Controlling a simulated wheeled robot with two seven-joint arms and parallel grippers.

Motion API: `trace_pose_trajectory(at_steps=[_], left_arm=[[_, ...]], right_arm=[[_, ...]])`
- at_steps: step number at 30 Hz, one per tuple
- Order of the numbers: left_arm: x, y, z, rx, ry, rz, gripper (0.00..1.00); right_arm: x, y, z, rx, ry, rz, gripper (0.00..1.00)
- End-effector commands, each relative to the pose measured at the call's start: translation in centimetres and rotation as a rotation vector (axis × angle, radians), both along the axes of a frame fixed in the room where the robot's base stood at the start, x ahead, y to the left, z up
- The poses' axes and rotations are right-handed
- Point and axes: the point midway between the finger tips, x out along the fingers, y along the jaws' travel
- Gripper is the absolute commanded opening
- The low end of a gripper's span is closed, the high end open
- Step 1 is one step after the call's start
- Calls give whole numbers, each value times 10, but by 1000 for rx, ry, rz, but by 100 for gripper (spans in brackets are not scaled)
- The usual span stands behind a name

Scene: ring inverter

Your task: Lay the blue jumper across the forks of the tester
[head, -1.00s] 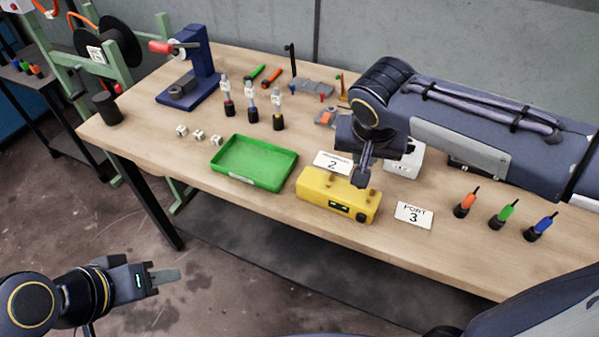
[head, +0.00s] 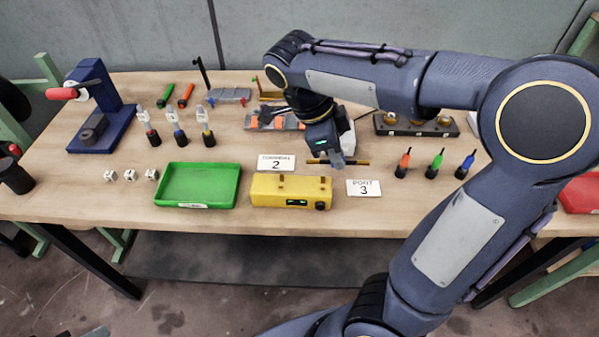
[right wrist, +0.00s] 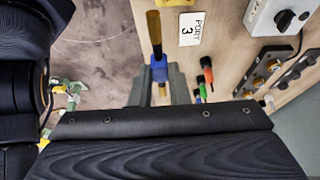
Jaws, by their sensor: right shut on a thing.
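The yellow tester (head: 262,192) stands near the front edge of the bench, with two small brass-coloured forks on top. My right gripper (head: 331,157) is shut on the blue jumper, above the bench to the right of and behind the tester. The jumper (head: 352,162) shows in the head view as a thin, roughly level bar with brass-coloured ends. In the right wrist view, its blue middle (right wrist: 158,71) sits at the fingertips (right wrist: 158,90), and one dark and brass end sticks out. The jumper is apart from the forks. My left gripper is out of view.
A green tray (head: 198,186) lies left of the tester. A card marked 2 (head: 276,162) lies behind it and a card marked 3 (head: 364,188) to its right. Orange, green and blue pegs (head: 436,165) stand further right. A white box (head: 340,135) is behind my gripper.

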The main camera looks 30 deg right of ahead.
Motion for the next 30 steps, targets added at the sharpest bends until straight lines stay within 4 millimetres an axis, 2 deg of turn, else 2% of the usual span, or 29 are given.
trace_pose_trajectory(at_steps=[3,6,12,17,24,30], left_arm=[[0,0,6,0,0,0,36],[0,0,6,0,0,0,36],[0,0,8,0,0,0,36],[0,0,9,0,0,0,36],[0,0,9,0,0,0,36],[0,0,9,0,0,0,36]], right_arm=[[25,18,-12,-3,4,2,0],[38,27,-35,-2,5,2,0],[56,39,-60,0,0,2,0],[62,44,-71,0,0,3,0],[63,45,-101,0,1,2,0],[64,45,-102,2,-2,3,0]])
